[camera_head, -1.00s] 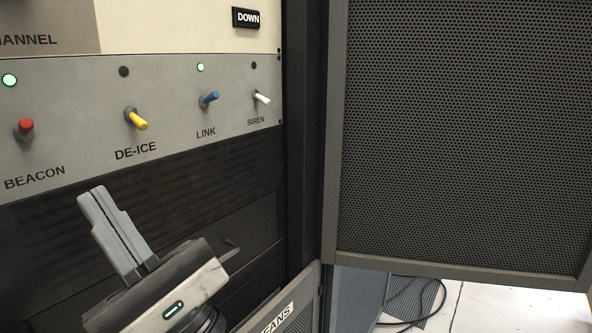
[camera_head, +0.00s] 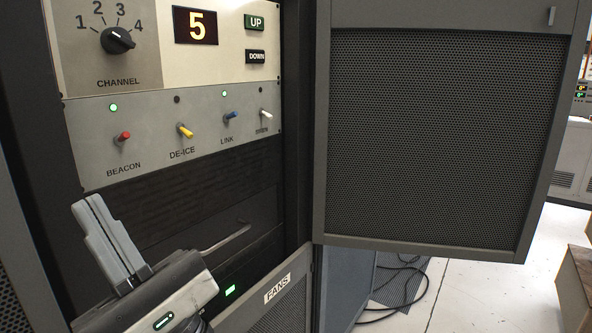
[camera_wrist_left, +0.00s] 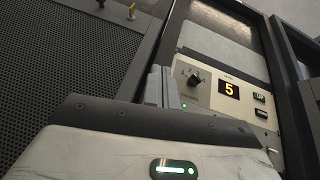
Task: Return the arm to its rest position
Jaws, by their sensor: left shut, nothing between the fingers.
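My left gripper (camera_head: 106,238) is at the lower left of the head view, in front of the rack and below the switch panel (camera_head: 98,180). Its two grey fingers are pressed together with nothing between them, and they touch no switch. The wrist view also shows the left gripper (camera_wrist_left: 162,88), with the rack's upper panel beyond it. The panel has red BEACON (camera_head: 122,137), yellow DE-ICE (camera_head: 185,131), blue LINK (camera_head: 230,116) and white SIREN (camera_head: 265,114) switches. Green lamps are lit above BEACON and LINK. My right gripper is not in view.
An open perforated door (camera_head: 430,140) stands right of the rack. A channel knob (camera_head: 117,40) and a display reading 5 (camera_head: 195,26) are above the switches. A FANS panel (camera_head: 278,290) is low down. Cables (camera_head: 405,285) lie on the floor. A wooden box (camera_head: 575,285) stands at right.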

